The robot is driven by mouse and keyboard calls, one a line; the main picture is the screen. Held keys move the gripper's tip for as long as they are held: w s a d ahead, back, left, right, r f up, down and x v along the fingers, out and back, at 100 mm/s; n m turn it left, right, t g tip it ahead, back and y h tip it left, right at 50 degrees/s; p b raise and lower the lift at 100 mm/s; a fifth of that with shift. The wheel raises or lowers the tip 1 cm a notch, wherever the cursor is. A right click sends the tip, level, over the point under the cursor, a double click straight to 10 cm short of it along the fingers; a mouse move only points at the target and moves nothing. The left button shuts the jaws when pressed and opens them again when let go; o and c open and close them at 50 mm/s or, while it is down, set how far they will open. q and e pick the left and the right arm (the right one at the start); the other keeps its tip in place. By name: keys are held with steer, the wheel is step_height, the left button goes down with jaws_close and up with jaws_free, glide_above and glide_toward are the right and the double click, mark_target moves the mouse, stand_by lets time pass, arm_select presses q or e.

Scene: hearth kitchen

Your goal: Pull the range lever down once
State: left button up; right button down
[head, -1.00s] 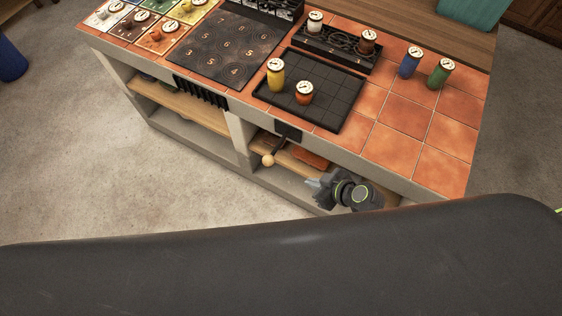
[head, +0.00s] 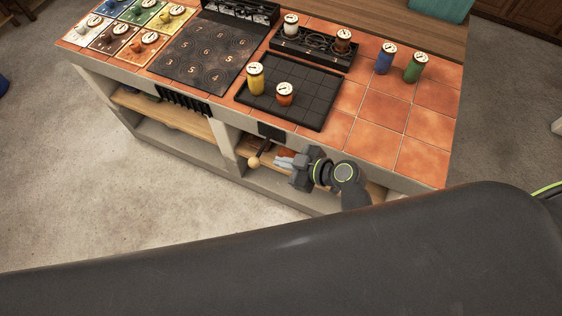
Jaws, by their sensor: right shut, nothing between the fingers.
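The range lever hangs from a black mount (head: 271,131) on the front face of the counter, and its pale wooden ball knob (head: 254,162) points down toward the lower left. My right gripper (head: 279,160) is just to the right of the knob in the picture, in front of the open shelf. Its fingers are shut with nothing between them. A small gap shows between the fingertips and the knob; contact with the lever's rod cannot be told. My left gripper is not in view.
On the tiled counter (head: 375,135) a black gridded tray (head: 310,107) holds a yellow canister (head: 255,78) and an orange one (head: 284,94). Blue (head: 386,59) and green (head: 415,68) canisters stand to the right. A numbered dark hob (head: 205,52) lies left. The floor in front is clear.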

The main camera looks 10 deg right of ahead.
steer(key=w+a+f+b, duration=0.5)
steer(key=f+b, duration=0.1)
steer(key=f, duration=0.1)
steer(key=shift+w+a+f, duration=0.25)
steer(key=shift+a+f, duration=0.05)
